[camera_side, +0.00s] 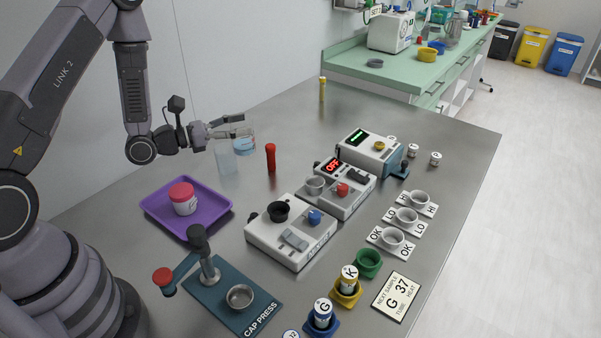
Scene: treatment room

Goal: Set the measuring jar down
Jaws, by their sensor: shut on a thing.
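My gripper (238,128) is shut on a small clear measuring jar (244,145) with a light blue band or content, at the back left of the steel table. The jar looks upright. I cannot tell whether its bottom touches the table. A taller clear container (225,160) stands just to the left of the jar, close to it and below my gripper. A red capped tube (270,157) stands upright to the right of the jar.
A purple tray (216,212) with a red-lidded jar (183,197) lies in front. White devices (291,231) fill the middle; the cap press (239,297) is at the front. Several cups on OK and LO cards (391,238) stand right. The back table by the yellow tube (322,90) is clear.

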